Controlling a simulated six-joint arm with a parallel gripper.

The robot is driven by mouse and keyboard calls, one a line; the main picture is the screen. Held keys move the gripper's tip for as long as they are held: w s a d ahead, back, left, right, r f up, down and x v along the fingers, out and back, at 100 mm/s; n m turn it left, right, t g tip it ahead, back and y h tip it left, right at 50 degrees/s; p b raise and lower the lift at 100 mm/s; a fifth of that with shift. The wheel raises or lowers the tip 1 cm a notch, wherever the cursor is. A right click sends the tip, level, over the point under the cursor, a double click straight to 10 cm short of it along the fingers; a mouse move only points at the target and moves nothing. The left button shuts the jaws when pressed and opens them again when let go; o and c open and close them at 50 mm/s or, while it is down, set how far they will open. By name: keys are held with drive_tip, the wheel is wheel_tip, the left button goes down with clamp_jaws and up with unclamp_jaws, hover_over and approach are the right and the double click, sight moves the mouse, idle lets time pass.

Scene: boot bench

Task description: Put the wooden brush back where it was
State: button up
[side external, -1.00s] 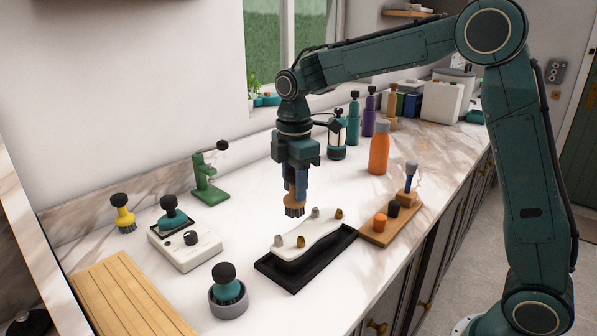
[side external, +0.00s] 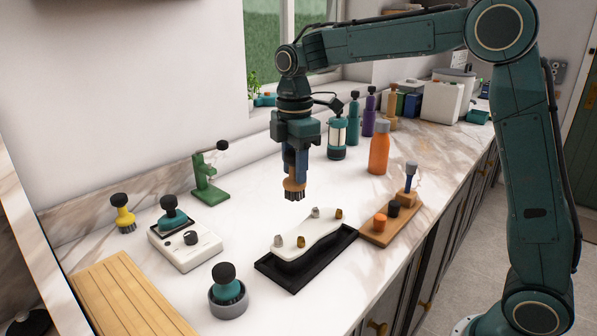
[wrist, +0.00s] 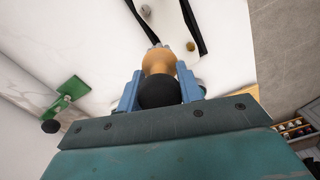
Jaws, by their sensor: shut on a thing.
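The wooden brush (side external: 293,187) has a tan body and dark bristles. It hangs upright with bristles down, above the white counter behind the black tray (side external: 264,268). My gripper (side external: 295,174) is shut on its upper part. In the wrist view, the brush's tan body (wrist: 158,62) and black knob (wrist: 160,93) show between the blue fingers of my gripper (wrist: 160,86). A white curved piece (side external: 302,238) with several small grey and brass knobs sits on the black tray. The brush is clear of the tray and counter.
A wooden block (side external: 376,236) with orange and black knobs stands right of the tray. An orange bottle (side external: 379,154) stands behind it. A green stand (side external: 207,180), a white device (side external: 186,250) and a grey cup (side external: 229,304) are at left. Counter under the brush is bare.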

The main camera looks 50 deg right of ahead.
drive_tip(key=w+r, duration=0.6)
drive_tip(key=w, duration=0.5)
drive_tip(key=shift+w+a, duration=0.2)
drive_tip(key=shift+a, duration=0.15)
idle(0.3)
drive_tip(key=shift+f, duration=0.2)
wheel_tip(320, 180, down, 16)
drive_tip(key=shift+r, duration=0.25)
idle(0.4)
drive_tip(key=shift+f, duration=0.15)
drive_tip(key=shift+f, duration=1.95)
drive_tip(key=shift+f, duration=0.15)
